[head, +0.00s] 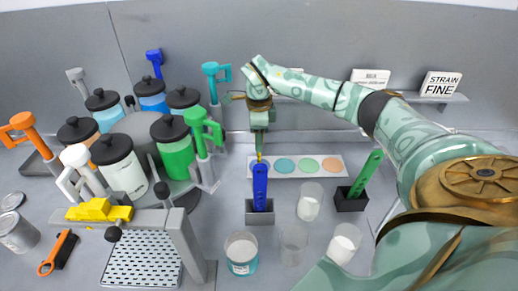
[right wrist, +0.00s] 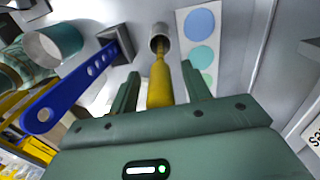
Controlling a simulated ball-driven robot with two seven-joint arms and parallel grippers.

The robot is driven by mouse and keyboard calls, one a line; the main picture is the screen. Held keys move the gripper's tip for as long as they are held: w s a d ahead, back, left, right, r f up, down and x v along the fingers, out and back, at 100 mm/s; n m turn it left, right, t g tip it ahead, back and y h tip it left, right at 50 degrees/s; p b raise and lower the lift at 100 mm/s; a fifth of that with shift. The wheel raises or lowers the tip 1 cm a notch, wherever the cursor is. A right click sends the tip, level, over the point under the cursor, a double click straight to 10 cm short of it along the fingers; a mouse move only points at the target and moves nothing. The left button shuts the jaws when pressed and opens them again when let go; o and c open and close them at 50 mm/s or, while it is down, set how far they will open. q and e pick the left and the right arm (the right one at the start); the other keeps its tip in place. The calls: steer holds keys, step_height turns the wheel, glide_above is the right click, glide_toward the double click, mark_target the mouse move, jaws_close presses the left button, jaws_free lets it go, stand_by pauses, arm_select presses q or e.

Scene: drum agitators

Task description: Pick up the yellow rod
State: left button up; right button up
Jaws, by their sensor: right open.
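The yellow rod (right wrist: 160,82) stands in a small grey round holder (right wrist: 160,36) in the right wrist view. In the head view only a small bit of the rod (head: 259,157) shows, below my right gripper and behind the blue perforated tool (head: 260,185). My right gripper (head: 258,146) points down over it. In the right wrist view the right gripper's two fingers (right wrist: 162,84) are apart, one on each side of the rod, with a gap visible on both sides. My left gripper is not in view.
The blue tool stands upright in a grey block (head: 260,217), close to the rod. A white strip with coloured discs (head: 335,165) lies beside it. Glass beakers (head: 241,253) stand in front. A green tool (head: 366,174) stands at right, and a jar carousel (head: 172,147) at left.

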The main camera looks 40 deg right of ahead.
steer(key=shift+d+f, duration=0.1)
steer(key=shift+f, duration=0.65)
jaws_close()
steer(key=shift+r, duration=0.15)
